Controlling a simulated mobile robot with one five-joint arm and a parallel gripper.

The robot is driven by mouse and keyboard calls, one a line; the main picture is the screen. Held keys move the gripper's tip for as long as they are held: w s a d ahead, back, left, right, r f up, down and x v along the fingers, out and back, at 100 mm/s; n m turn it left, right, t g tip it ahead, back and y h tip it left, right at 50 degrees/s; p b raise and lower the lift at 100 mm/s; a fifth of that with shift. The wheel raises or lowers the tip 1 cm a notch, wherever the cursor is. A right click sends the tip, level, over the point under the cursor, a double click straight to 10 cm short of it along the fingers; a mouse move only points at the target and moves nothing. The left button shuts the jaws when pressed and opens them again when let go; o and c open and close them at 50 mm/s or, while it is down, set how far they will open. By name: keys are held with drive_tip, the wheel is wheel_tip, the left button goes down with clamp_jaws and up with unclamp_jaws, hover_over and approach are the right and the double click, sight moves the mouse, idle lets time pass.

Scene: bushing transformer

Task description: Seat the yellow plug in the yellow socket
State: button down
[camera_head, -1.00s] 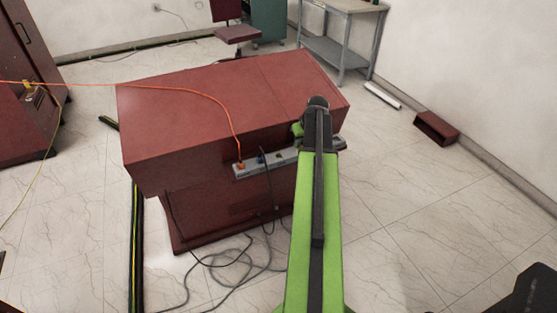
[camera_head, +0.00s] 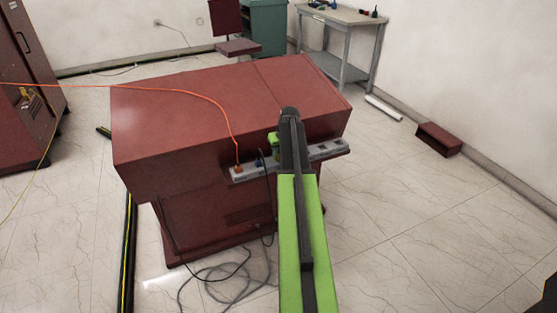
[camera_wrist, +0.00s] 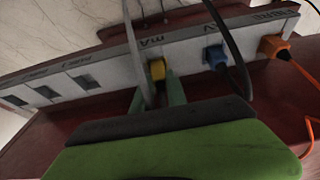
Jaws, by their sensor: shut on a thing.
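My gripper (camera_wrist: 158,92) is at the socket strip, with its green fingers on both sides of a small yellow piece, which I take as the yellow plug (camera_wrist: 157,70). The jaws are shut on it. A grey cable runs down across the left finger. The yellow socket cannot be told apart from the plug here, and whether the plug is in it cannot be seen. In the head view my gripper (camera_head: 275,145) is at the strip (camera_head: 327,150) on the front of the red desk, and my arm hides the contact.
An orange plug (camera_wrist: 272,46) and a blue plug (camera_wrist: 215,57) sit in the strip beside the yellow piece. Several dark empty sockets lie to the left in the wrist view. The red desk (camera_head: 220,95) stands behind the strip. Loose cables (camera_head: 225,285) lie on the floor.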

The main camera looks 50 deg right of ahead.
drive_tip(key=shift+f, duration=0.55)
drive_tip(key=c, duration=1.8)
unclamp_jaws()
drive_tip(key=o, duration=0.5)
drive_tip(key=shift+r+p, duration=0.4)
drive_tip(key=shift+p, duration=0.05)
drive_tip(key=p+v, duration=1)
drive_tip(key=v, duration=0.1)
drive_tip(key=shift+s+a+r+p, duration=0.1)
drive_tip(key=shift+s+r+p, duration=0.1)
drive_tip(key=shift+s+p, duration=0.1)
